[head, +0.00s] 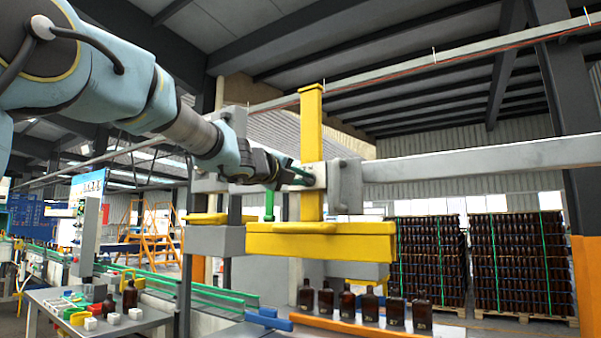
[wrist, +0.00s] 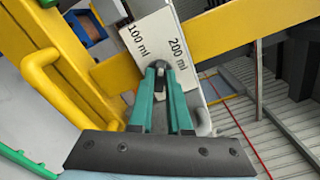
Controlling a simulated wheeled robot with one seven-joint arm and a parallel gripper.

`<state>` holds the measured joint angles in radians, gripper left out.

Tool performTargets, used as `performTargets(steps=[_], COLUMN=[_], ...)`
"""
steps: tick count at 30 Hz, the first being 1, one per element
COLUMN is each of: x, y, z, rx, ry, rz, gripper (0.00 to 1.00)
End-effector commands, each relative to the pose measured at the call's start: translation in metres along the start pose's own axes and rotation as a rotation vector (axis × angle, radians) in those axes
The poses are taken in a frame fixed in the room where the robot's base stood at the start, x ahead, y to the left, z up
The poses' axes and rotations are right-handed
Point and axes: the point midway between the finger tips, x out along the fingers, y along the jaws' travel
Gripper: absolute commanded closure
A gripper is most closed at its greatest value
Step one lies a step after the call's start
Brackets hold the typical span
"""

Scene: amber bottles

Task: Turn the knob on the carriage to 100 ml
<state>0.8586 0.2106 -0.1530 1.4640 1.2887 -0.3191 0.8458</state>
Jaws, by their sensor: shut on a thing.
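The yellow carriage (head: 322,242) hangs on a grey rail, with a yellow post (head: 312,125) rising from it. In the wrist view, a white plate (wrist: 184,30) on the carriage bears the labels "100 ml" on the left and "200 ml" on the right. The dark knob (wrist: 160,66) sits at the lower part of this plate, mostly hidden between my fingers. My gripper (wrist: 160,70), with green fingers, is shut on the knob; it also shows in the head view (head: 303,174), against the carriage. I cannot tell exactly where the knob points.
The grey rail (head: 465,160) runs across to the right. A row of several amber bottles (head: 370,305) stands on a line below the carriage. A yellow handle (wrist: 45,80) is left of my fingers. A cluttered table (head: 135,320) is at lower left. Pallets of bottles (head: 520,265) stand behind.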

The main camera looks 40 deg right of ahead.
Motion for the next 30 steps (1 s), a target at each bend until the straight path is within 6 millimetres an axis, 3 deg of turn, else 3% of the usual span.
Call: performTargets(steps=[15, 30], x=[-0.0001, 0.0000], y=[0.0012, 0.0027], z=[0.0011, -0.0001], rx=[-0.407, -0.531], ry=[-0.001, -0.001], rz=[0.002, 0.001], gripper=[1.00, 1.00])
